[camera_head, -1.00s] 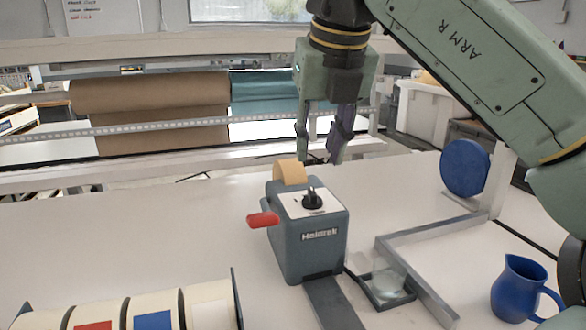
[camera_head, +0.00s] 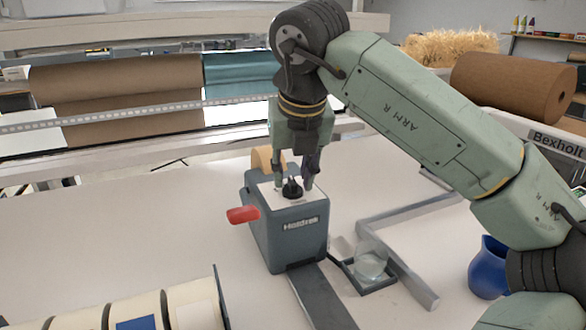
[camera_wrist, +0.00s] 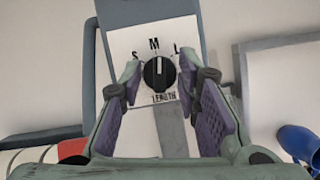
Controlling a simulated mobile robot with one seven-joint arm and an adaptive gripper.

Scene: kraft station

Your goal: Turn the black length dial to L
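The black length dial (camera_head: 292,188) sits on the white top plate of the grey dispenser (camera_head: 300,248). In the wrist view the dial (camera_wrist: 159,73) has a white pointer line aimed up at M. S is printed to its left and L (camera_wrist: 177,53) to its right. My gripper (camera_head: 295,182) points down over the dispenser. In the wrist view my gripper (camera_wrist: 164,85) has its fingers apart, one on each side of the dial, with gaps between them and the knob. It holds nothing.
A red handle (camera_head: 243,214) sticks out from the dispenser's left side. A tray with a clear glass (camera_head: 370,264) and a grey angled rail (camera_head: 408,280) are to the right. A blue jug (camera_head: 488,268) stands farther right. Rolls in a rack (camera_head: 196,308) are at front left.

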